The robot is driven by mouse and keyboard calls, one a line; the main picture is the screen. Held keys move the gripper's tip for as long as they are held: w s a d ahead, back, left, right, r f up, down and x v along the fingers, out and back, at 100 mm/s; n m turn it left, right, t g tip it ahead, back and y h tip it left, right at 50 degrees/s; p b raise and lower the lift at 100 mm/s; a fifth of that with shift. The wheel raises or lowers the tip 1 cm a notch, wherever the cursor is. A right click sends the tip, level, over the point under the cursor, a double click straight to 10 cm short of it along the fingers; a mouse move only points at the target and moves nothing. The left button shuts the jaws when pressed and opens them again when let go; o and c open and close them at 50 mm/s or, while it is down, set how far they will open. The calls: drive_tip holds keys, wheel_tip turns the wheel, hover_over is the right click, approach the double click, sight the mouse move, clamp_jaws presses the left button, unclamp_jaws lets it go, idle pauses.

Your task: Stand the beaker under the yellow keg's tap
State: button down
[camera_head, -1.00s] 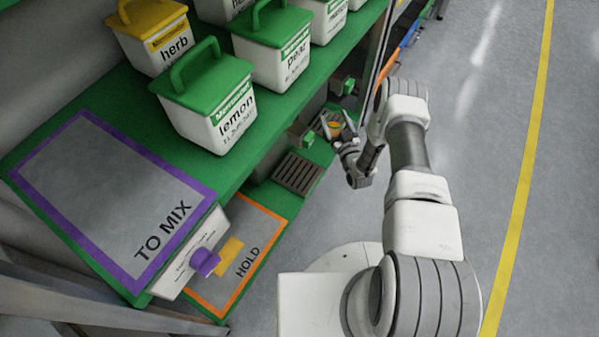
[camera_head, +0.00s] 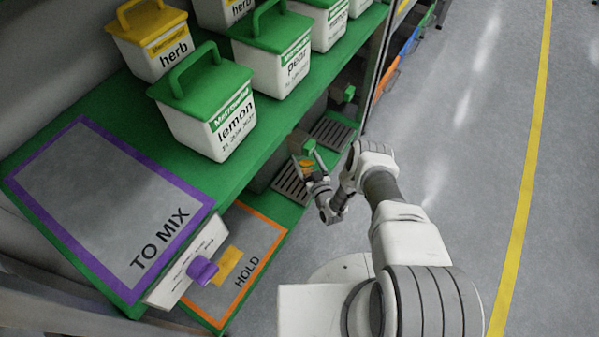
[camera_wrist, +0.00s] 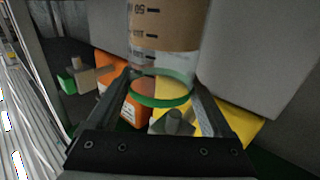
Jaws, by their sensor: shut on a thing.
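My gripper (camera_wrist: 160,88) is shut on the beaker (camera_wrist: 165,62), a clear cylinder with dark graduation marks, a tan-brown band and a green ring. The beaker sits between the two fingers in the wrist view. A yellow keg (camera_wrist: 242,122) is behind it at the lower right, partly hidden by a finger. A grey tap (camera_wrist: 177,123) shows in front of the yellow surface. In the head view my gripper (camera_head: 314,175) is low beside the shelf, near a slatted drip grate (camera_head: 290,186). A small yellow-orange patch there may be the beaker; I cannot tell.
In the head view, a second grate (camera_head: 331,131) lies farther back. Lidded tubs, including lemon (camera_head: 212,120), stand on the green shelf above. The floor at right is clear.

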drive_tip(key=shift+s+a+f+b, duration=0.15)
drive_tip(key=shift+a+f, duration=0.25)
drive_tip(key=shift+a, duration=0.15)
drive_tip(key=shift+s+a+f+b, duration=0.15)
drive_tip(key=shift+a+f, duration=0.2)
drive_tip(key=shift+a, duration=0.2)
wheel_tip(320, 180, down, 4)
drive_tip(key=shift+b, duration=1.2)
drive_tip(key=shift+r, duration=0.1)
unclamp_jaws()
drive_tip(key=shift+s, duration=0.15)
